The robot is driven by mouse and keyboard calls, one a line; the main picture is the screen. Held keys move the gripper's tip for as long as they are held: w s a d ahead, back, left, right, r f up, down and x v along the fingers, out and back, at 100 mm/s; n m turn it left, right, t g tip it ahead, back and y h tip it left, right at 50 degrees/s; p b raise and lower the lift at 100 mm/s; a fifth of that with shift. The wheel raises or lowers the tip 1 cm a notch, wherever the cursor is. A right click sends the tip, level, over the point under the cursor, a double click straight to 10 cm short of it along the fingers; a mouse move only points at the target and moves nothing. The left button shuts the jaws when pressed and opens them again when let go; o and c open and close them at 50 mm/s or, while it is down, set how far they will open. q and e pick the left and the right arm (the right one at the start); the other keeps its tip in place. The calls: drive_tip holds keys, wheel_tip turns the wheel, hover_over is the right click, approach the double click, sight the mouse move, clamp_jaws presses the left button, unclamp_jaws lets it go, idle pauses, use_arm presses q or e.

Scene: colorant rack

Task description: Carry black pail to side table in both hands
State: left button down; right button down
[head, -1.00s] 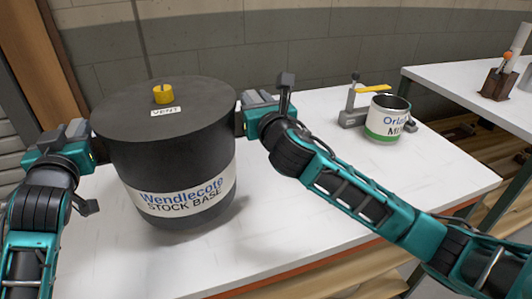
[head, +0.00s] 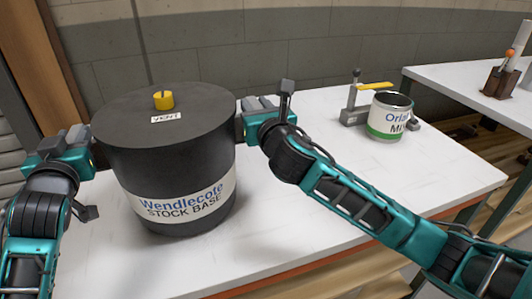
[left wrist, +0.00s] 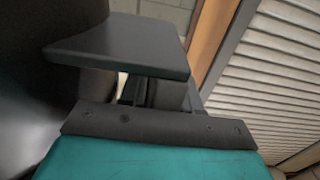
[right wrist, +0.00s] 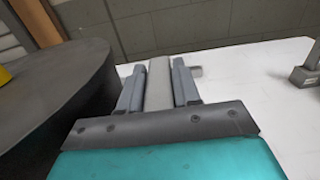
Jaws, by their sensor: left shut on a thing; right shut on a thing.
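The black pail (head: 165,165) stands upright at the left of the white table in the head view. It has a flat black lid, a yellow vent cap (head: 163,100) and a white Wendlecote Stock Base label. My left gripper (head: 80,138) is shut at its left side. My right gripper (head: 246,112) is shut on a light grey grip (right wrist: 159,85) at its right side. The pail's dark wall also shows in the right wrist view (right wrist: 55,100). The left grip is mostly hidden. I cannot tell whether the pail's base touches the tabletop.
The white table (head: 300,225) is clear in front and to the right of the pail. A white and green can (head: 387,122) and a grey clamp-like device (head: 353,113) stand further right. A second white table (head: 455,75) at the right bears a brown holder (head: 500,82).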

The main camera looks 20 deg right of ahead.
use_arm(q)
drive_tip(key=shift+a+f+b, duration=0.1)
drive_tip(key=shift+f+b, duration=0.5)
drive_tip(key=shift+b, duration=0.05)
use_arm(e)
drive_tip(key=shift+d+f, duration=0.1)
drive_tip(key=shift+f, duration=0.45)
use_arm(q)
drive_tip(key=c, duration=1.3)
unclamp_jaws()
drive_tip(key=shift+f, duration=0.3)
use_arm(e)
drive_tip(key=c, duration=1.3)
unclamp_jaws()
drive_tip(key=shift+f, duration=0.3)
use_arm(q)
drive_tip(key=shift+o, duration=1)
drive_tip(key=shift+r, duration=0.15)
use_arm(e)
drive_tip(key=shift+o, duration=1)
drive_tip(key=shift+r, duration=0.15)
use_arm(q)
drive_tip(key=o, duration=0.3)
use_arm(e)
drive_tip(key=o, duration=0.3)
use_arm(q)
drive_tip(key=shift+s, duration=0.1)
